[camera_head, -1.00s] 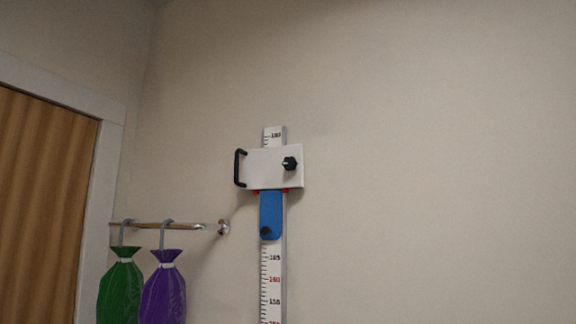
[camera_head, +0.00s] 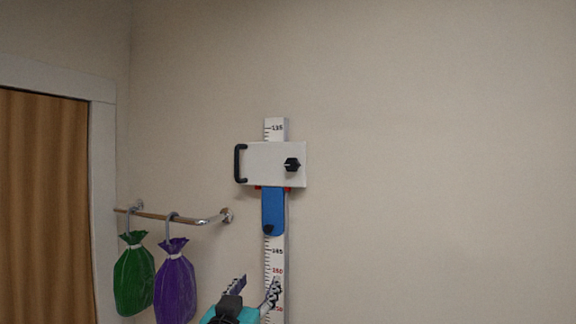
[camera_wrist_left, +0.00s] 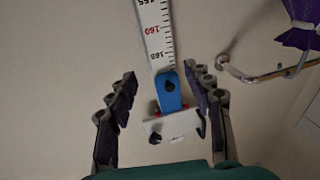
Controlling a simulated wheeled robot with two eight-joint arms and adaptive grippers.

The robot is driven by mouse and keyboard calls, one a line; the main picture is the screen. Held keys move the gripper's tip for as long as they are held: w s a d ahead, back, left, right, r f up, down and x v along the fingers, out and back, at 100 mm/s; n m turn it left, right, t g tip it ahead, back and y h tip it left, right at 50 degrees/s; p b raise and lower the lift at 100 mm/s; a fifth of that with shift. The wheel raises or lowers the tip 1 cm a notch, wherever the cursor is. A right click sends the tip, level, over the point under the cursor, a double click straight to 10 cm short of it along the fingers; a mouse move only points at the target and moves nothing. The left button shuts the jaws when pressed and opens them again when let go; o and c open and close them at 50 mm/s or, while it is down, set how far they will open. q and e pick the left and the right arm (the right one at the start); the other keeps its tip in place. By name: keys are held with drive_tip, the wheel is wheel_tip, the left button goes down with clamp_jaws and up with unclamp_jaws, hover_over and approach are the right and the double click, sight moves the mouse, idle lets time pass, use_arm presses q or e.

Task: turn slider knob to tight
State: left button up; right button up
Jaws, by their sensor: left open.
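A white slider plate (camera_head: 262,164) is mounted on a vertical height ruler (camera_head: 275,128) on the wall. A black slider knob (camera_head: 292,164) sits on its right side and a black handle (camera_head: 240,164) on its left. Below hangs a blue piece (camera_head: 272,205) with a small dark knob (camera_head: 268,229). My left gripper (camera_head: 255,286) is open and empty, low in front of the ruler and below the blue piece. In the left wrist view, turned upside down, the blue piece (camera_wrist_left: 169,98) and slider plate (camera_wrist_left: 180,126) show between the open fingers. My right gripper is not in view.
A wall rail (camera_head: 178,217) left of the ruler holds a green bag (camera_head: 133,280) and a purple bag (camera_head: 176,290). A brown curtain (camera_head: 42,200) fills a white-framed opening at the far left. The wall right of the ruler is bare.

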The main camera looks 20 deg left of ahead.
sight(291, 166)
use_arm(q)
drive_tip(key=d+r+m+t+h+p, duration=0.3)
drive_tip(key=r+h+p, duration=0.15)
drive_tip(key=r, duration=1.55)
drive_tip(key=x, duration=0.4)
drive_tip(key=p+x, duration=0.1)
drive_tip(key=x, duration=0.3)
drive_tip(key=shift+d, duration=0.25)
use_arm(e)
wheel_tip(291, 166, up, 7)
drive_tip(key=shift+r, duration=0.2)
use_arm(q)
drive_tip(key=shift+c, duration=0.2)
drive_tip(key=c, duration=1.1)
